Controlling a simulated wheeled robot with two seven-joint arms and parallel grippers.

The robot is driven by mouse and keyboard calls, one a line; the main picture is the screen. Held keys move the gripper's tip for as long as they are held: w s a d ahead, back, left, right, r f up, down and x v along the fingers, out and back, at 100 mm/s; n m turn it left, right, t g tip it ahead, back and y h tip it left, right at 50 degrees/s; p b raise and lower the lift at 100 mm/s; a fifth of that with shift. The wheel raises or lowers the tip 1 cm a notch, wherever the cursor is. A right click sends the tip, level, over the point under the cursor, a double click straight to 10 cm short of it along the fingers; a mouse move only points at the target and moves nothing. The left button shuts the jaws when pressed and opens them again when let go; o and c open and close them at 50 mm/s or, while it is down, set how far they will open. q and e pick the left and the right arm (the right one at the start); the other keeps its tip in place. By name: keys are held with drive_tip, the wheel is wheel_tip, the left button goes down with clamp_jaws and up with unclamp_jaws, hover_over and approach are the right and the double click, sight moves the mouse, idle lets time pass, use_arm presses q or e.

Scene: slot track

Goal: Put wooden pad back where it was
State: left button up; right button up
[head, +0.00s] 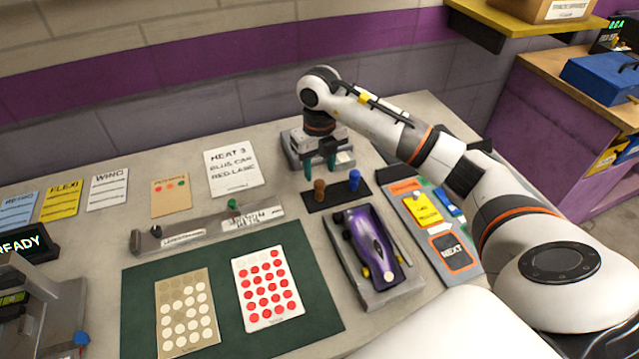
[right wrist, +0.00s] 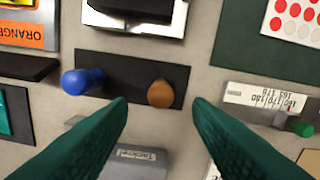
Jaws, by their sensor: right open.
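No flat wooden pad is plain to see. A brown, wood-coloured knob (head: 319,190) stands on a black strip (head: 337,197), with a blue knob (head: 354,180) to its right. In the right wrist view the brown knob (right wrist: 160,94) lies between my fingertips as seen, with the blue knob (right wrist: 78,82) to its left. My right gripper (head: 320,165) is open and empty, with green fingers pointing down just behind the strip. It also shows in the right wrist view (right wrist: 160,106); the fingers do not visibly touch the knob. My left gripper is out of view.
A purple car (head: 372,243) sits on a grey stand in front of the strip. A grey device (head: 290,150) is behind the gripper. A grey sliding gauge (head: 190,236) and green mat (head: 135,315) are left. A NEXT panel (head: 455,250) is right.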

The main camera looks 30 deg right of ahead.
sight(319, 181)
wheel_tip(319, 181, up, 5)
drive_tip(key=shift+r+b, duration=0.1)
drive_tip(key=shift+b, duration=0.2)
idle(0.4)
